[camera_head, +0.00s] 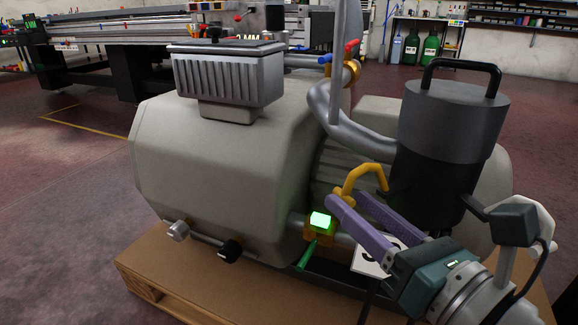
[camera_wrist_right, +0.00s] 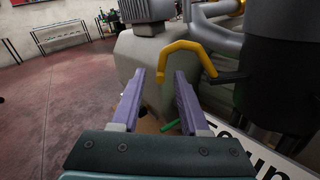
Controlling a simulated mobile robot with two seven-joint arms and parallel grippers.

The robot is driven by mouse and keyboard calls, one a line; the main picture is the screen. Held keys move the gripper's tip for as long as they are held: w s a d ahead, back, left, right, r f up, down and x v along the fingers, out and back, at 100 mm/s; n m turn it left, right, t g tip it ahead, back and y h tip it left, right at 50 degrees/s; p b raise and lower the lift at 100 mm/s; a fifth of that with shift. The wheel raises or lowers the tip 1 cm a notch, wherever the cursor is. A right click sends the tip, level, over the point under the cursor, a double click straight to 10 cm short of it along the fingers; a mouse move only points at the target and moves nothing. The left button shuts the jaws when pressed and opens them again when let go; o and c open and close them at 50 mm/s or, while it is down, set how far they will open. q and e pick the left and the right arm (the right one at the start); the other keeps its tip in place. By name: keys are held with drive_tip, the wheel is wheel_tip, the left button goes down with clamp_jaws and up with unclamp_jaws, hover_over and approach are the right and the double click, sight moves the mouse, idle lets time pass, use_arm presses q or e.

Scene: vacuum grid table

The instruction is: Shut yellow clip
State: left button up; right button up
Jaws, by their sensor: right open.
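The yellow clip (camera_head: 362,176) is a bent, hook-like yellow piece beside the dark cylinder. In the right wrist view the yellow clip (camera_wrist_right: 184,46) arches up just beyond my fingertips, with one end near a black lever. My right gripper (camera_head: 350,198) has two purple fingers spread apart with nothing between them; it also shows in the right wrist view (camera_wrist_right: 160,74). The fingertips are close to the clip's lower left end; I cannot tell whether they touch it. The clip's lower end is partly hidden by the fingers. My left gripper is not in view.
A beige pump body (camera_head: 225,165) sits on a wooden pallet (camera_head: 190,290). A yellow block with a lit green face (camera_head: 320,220) and a green handle (camera_head: 307,256) are left of my fingers. The dark cylinder (camera_head: 440,150) and grey pipe (camera_head: 345,125) stand close behind.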

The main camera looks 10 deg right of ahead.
drive_tip(key=b+x, duration=0.1)
drive_tip(key=x, duration=0.5)
drive_tip(key=shift+w, duration=0.25)
drive_tip(key=shift+c, duration=0.4)
clamp_jaws()
idle(0.7)
